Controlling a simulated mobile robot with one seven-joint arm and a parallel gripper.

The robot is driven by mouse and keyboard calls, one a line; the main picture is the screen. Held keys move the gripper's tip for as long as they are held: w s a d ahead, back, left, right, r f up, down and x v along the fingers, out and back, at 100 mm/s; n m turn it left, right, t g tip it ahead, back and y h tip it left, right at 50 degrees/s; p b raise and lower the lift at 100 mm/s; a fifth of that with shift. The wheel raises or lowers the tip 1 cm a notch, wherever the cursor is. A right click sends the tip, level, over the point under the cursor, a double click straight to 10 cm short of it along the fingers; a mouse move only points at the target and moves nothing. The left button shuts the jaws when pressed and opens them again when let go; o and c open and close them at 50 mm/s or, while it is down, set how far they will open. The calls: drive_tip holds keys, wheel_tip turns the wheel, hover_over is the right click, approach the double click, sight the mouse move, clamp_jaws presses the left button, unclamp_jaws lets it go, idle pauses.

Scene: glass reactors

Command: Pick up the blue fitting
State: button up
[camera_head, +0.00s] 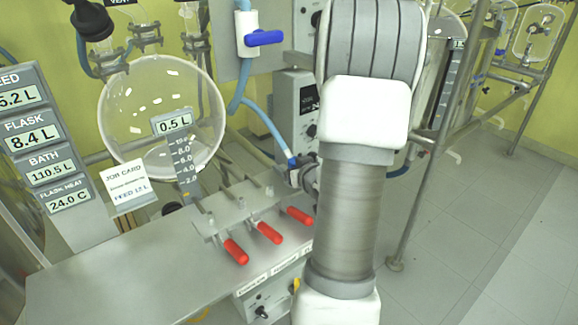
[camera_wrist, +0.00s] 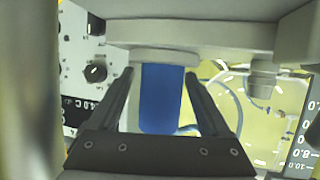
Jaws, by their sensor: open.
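In the wrist view, a blue cylindrical piece (camera_wrist: 162,105), which looks like the blue fitting, stands upright below a pale grey collar. My gripper (camera_wrist: 160,76) is open, with one dark finger on each side of the blue piece. Narrow gaps show between the fingers and it; I cannot tell how far apart they are in depth. In the head view, a small blue and white fitting (camera_head: 293,160) sits at the end of a blue hose, next to dark metal parts. My arm covers much of that area, and I cannot make out my fingers there.
A blue-handled valve (camera_head: 264,38) is above. A metal bracket with several red handles (camera_head: 269,233) stands on the bench (camera_head: 110,285). A glass flask (camera_head: 160,112) is at left, and a grey control box (camera_head: 294,105) is behind my arm. Metal frame posts (camera_head: 437,140) stand at right.

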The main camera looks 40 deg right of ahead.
drive_tip(key=shift+w+f, duration=0.1)
drive_tip(key=shift+w, duration=0.1)
clamp_jaws()
idle(0.4)
